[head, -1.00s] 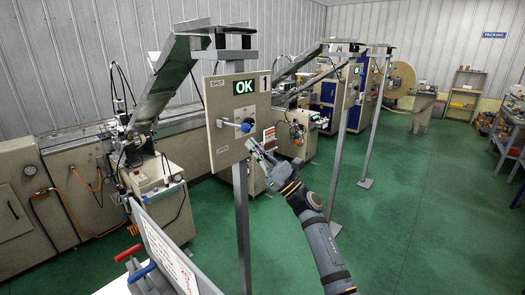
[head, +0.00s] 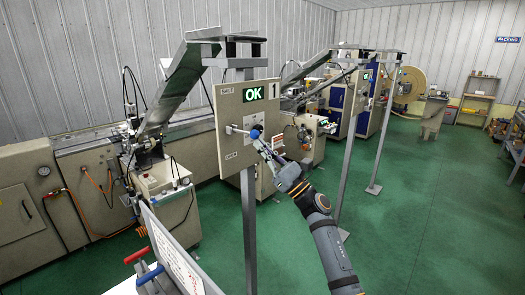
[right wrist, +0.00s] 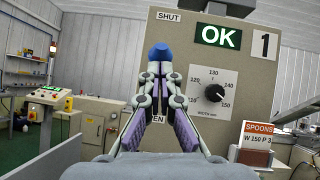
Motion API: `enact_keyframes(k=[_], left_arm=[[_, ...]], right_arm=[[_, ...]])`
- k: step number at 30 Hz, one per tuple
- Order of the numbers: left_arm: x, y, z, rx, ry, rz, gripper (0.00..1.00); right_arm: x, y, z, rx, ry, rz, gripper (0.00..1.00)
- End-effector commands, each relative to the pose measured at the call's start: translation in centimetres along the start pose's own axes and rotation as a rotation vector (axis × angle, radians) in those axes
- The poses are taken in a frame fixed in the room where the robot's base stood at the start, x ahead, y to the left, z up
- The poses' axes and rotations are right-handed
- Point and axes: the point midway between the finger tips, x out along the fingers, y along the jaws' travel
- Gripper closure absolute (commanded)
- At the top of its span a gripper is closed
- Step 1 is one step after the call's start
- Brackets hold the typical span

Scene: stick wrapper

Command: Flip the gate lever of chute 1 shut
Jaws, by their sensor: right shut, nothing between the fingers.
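The chute 1 gate panel (head: 236,146) is a beige board with a green OK display and the number 1. Its lever (head: 238,131) sticks out about level in the head view and ends in a blue knob (head: 255,134). SHUT is marked above the lever and OPEN below. My right gripper (head: 259,143) is shut and empty, just below the knob. In the right wrist view the blue knob (right wrist: 159,52) shows directly beyond the fingertips (right wrist: 160,72); I cannot tell whether they touch. The fingers hide part of the OPEN label. My left gripper is not in view.
A dial (right wrist: 214,93) and a SPOONS card (right wrist: 257,137) are on the panel's right side. A grey post (head: 249,230) holds the panel up. A sloped chute (head: 172,88) runs behind it. Green floor (head: 420,220) to the right is clear.

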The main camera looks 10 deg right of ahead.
Motion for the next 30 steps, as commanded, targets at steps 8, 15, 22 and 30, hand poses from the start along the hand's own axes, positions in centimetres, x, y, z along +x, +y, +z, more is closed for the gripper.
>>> enact_keyframes(k=[8,15,22,30], left_arm=[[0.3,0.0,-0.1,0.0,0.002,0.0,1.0],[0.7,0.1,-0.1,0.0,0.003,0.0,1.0],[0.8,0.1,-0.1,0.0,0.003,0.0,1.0],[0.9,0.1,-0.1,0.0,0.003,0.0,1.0]], right_arm=[[0.5,-0.2,1.0,-0.001,-0.001,-0.001,1.0],[1.8,-0.5,2.9,-0.003,-0.002,0.0,1.0],[3.8,-0.8,4.8,-0.002,-0.002,0.0,1.0],[6.1,-1.2,6.1,-0.001,-0.002,0.0,1.0]])
